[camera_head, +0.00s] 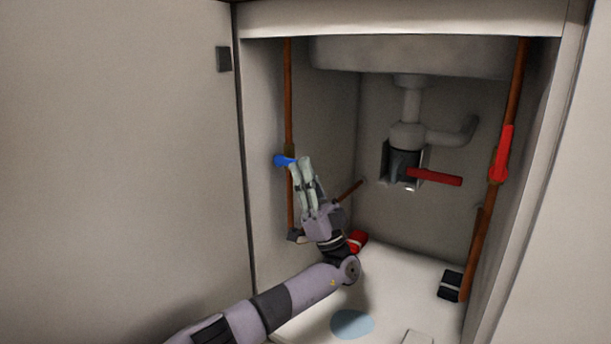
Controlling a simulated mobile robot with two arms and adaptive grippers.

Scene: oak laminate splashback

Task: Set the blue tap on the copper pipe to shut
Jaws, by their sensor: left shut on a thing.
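The copper pipe (288,90) runs upright along the left inner wall of the cabinet. The blue tap (282,161) sits on it at mid height. Its visible blue end sticks out to the left, across the line of the pipe. My left gripper (299,164) is shut on the blue tap, and its fingers hide the rest of the handle. My left arm reaches in from the bottom left, over the cabinet floor. My right gripper is not in view.
A red lever (436,177) sits below the grey drain pipe (411,105). Another red lever (502,154) lies along the right copper pipe (515,85). A red object (357,240) and a blue disc (352,323) are on the floor. The left panel (120,150) borders the opening.

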